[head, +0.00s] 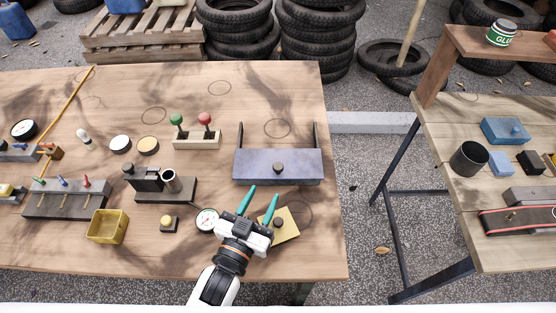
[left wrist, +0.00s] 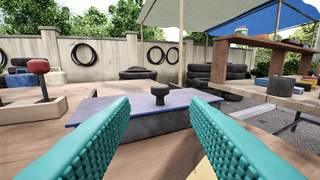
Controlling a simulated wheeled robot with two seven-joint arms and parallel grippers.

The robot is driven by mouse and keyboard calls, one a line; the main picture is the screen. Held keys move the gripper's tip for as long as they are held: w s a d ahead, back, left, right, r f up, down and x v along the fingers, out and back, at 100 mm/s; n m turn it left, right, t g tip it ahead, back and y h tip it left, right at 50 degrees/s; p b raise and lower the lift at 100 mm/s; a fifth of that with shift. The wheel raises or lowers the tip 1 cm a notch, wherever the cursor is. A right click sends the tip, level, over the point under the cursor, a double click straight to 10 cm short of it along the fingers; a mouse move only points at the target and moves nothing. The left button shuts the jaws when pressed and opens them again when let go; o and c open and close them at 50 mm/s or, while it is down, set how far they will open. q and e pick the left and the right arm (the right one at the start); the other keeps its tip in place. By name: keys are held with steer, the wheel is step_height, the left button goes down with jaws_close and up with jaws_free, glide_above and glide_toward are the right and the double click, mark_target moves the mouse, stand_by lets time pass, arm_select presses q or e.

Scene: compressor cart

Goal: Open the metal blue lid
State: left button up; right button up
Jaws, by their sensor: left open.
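The metal blue lid (head: 260,164) is a flat blue-grey panel near the right end of the wooden table, with a dark round knob (head: 278,168) on it. It looks closed. My left gripper (head: 258,204) has two teal fingers, spread apart and empty, in front of the lid and pointing at it. In the left wrist view the knob (left wrist: 160,93) stands between the two fingers but farther away, and the lid (left wrist: 104,108) lies behind them. The fingers do not appear to touch the knob. My right gripper is not in view.
A yellow plate (head: 288,229) with a dark knob lies beside my gripper, and a round gauge (head: 207,219) to its left. Two levers, red and green, stand on a block (head: 196,139) behind left. The wooden table (head: 230,95) is clear at the back.

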mark_target(276, 171)
arm_select(q)
steer(key=x, duration=1)
steer(key=shift+s+p, duration=0.1)
steer(key=shift+p, duration=0.25)
jaws_close()
